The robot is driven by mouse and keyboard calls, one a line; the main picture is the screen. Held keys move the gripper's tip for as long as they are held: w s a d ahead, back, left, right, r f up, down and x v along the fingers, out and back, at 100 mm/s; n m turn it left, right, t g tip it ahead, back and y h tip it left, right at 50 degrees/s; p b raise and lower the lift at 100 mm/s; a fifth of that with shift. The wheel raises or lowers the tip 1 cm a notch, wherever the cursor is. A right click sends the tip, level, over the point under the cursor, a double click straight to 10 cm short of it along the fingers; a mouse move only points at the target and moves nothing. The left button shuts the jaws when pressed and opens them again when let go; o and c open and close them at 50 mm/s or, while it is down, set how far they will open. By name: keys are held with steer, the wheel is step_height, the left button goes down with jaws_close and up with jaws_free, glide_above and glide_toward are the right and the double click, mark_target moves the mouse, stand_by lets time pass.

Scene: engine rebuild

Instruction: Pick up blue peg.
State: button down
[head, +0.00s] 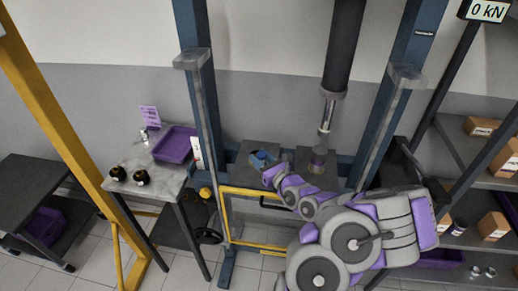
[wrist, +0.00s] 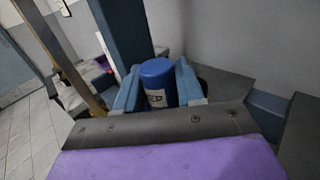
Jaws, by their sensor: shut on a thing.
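The blue peg (wrist: 158,80) is a short blue cylinder with a white label, upright in the wrist view. My gripper (wrist: 158,92) has one blue finger on each side of it and is shut on it. In the head view, my gripper (head: 262,160) is at the grey block on the left of the press bed, small and partly hidden by my arm. The peg cannot be told apart from the blue fingers there. Whether the peg's base still touches the block cannot be seen.
A press with blue posts (head: 203,100) and a dark ram (head: 343,50) stands around the work area. A second grey block (head: 316,180) sits under the ram. A side table (head: 155,178) with a purple bin (head: 175,144) stands left. Shelves with boxes (head: 482,126) stand right.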

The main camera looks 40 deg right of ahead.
steer(key=s+a+p, duration=0.1)
steer(key=p, duration=0.1)
steer(key=s+a+p, duration=0.1)
steer(key=s+p, duration=0.2)
steer(key=p, duration=0.1)
steer(key=shift+s+a+r, duration=0.3)
steer(key=shift+s+a, duration=0.05)
steer(key=shift+a, duration=0.05)
